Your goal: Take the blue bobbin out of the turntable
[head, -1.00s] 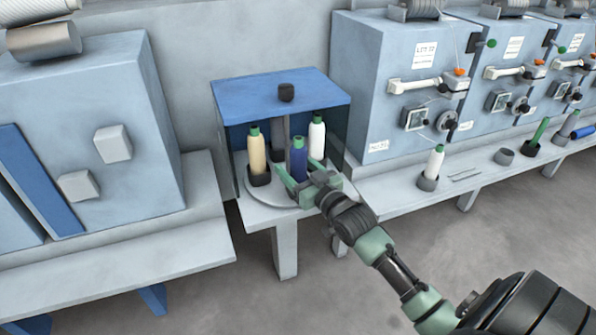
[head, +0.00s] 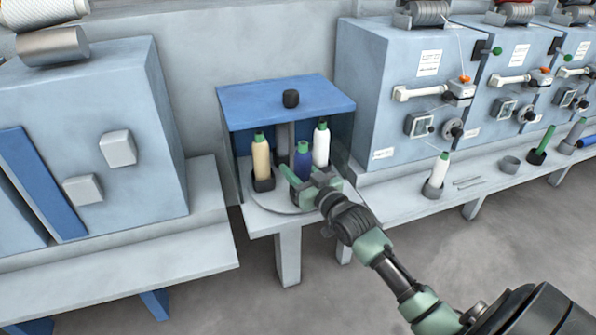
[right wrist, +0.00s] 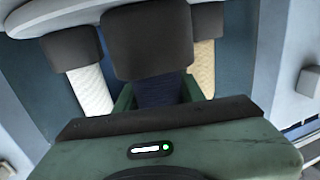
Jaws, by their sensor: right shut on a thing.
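The blue bobbin (head: 303,162) with a green top stands upright at the front of the turntable (head: 262,197), inside the blue-topped housing. My right gripper (head: 302,178) is shut on it from the front right, with a finger on each side. The gripper hides the bobbin's lower part in the head view. My left gripper is out of view.
A beige bobbin (head: 261,160) and a white bobbin (head: 320,145) stand beside the blue one. The housing top (head: 280,97) with a dark knob overhangs them. Machines (head: 395,90) stand to the right, above a shelf holding another white bobbin (head: 438,170). Floor in front is clear.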

